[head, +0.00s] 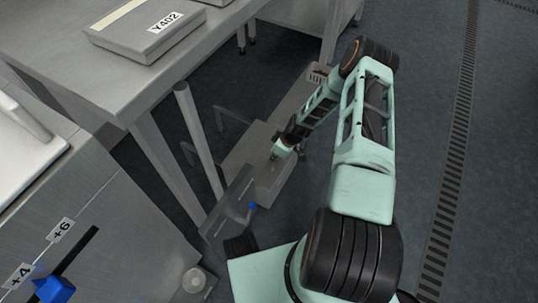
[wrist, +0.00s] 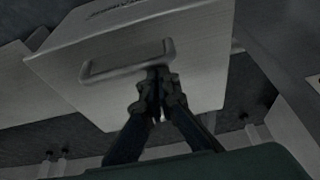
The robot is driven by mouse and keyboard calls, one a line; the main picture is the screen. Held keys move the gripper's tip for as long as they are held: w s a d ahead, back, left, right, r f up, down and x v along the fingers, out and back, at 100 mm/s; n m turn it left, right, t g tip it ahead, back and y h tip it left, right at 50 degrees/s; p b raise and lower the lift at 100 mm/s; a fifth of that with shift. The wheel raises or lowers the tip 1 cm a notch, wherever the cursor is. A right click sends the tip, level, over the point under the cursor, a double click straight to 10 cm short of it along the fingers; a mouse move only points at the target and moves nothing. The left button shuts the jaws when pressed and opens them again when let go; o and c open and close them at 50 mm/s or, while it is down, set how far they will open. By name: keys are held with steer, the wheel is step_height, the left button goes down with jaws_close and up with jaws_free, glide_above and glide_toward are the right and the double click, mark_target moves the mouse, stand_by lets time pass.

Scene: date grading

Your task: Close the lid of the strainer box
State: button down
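In the wrist view, a pale grey metal panel (wrist: 200,60) with a bar handle (wrist: 115,68) fills the upper middle; it looks like the lid of the strainer box. My gripper (wrist: 158,74) has its fingertips together at the right end of this handle, overlapping it; no part of the handle shows clearly between the fingers. In the head view, my gripper (head: 277,152) is small and low over a long grey metal box (head: 268,188) beside the bench, which I take as the strainer box. How far its lid stands open cannot be told.
A steel bench (head: 95,75) with legs stands on the left, with a grey case (head: 135,35) labelled Y402 on it. A tilted grey panel (head: 228,208) with a blue knob (head: 253,206) is near my base. The floor (head: 425,110) to the right is clear.

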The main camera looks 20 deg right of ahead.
steer(key=shift+s+d+f, duration=0.1)
steer(key=shift+s+d, duration=0.15)
steer(key=shift+d, duration=0.05)
steer(key=w+a, duration=0.1)
steer(key=w+a+r+b, duration=0.1)
steer(key=w+a, duration=0.1)
steer(key=shift+w+a+r, duration=0.1)
steer(key=shift+w+r, duration=0.05)
steer(key=shift+r, duration=0.05)
steer(key=p+v, duration=0.3)
steer(key=v, duration=0.6)
steer(key=shift+r, duration=0.25)
